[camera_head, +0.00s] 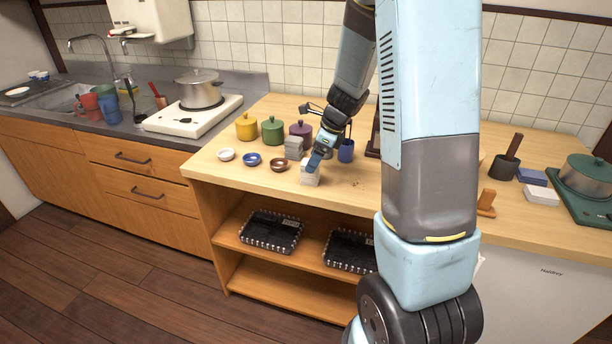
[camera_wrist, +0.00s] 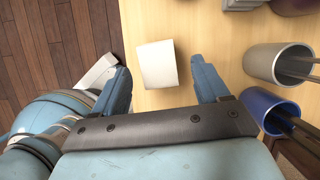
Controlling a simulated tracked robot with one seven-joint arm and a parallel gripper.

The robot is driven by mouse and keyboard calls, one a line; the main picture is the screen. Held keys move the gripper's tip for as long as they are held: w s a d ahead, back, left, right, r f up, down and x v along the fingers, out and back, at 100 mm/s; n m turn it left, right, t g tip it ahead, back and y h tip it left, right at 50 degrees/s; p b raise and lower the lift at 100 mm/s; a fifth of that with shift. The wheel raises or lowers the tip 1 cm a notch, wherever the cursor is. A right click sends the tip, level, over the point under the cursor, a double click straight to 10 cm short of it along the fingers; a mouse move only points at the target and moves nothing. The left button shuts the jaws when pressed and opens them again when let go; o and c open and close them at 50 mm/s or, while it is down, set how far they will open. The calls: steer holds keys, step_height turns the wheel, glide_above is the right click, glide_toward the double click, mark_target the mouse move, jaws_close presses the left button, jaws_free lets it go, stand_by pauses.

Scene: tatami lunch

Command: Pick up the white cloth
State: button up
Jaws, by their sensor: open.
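The white cloth (camera_head: 311,178), a small folded block, lies on the wooden counter near its front edge. In the wrist view the white cloth (camera_wrist: 157,62) lies ahead, in line with the gap between my fingers. My gripper (camera_head: 317,163) is just above and beside it, pointing down. In the wrist view my gripper (camera_wrist: 162,84) is open, a blue finger on each side, with nothing held. I cannot tell whether a finger touches the cloth.
A blue cup (camera_head: 346,151) and a grey cup (camera_wrist: 277,63) with sticks stand right of the gripper. A grey folded stack (camera_head: 294,147), small bowls (camera_head: 252,159) and lidded pots (camera_head: 272,130) are to the left. Another white block (camera_head: 542,196) lies at the right.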

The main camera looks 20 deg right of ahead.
steer(key=shift+x, duration=2.45)
steer(key=shift+w+a, duration=0.15)
steer(key=shift+r, duration=0.1)
steer(key=c, duration=1)
steer(key=shift+c, duration=0.2)
steer(key=shift+r, duration=0.5)
step_height(320, 180, up, 3)
steer(key=shift+f, duration=0.2)
steer(key=s+d+r, duration=0.9)
steer(key=d, duration=0.1)
steer(key=shift+s+r, duration=0.2)
steer(key=shift+s, duration=0.15)
steer(key=shift+d, duration=0.1)
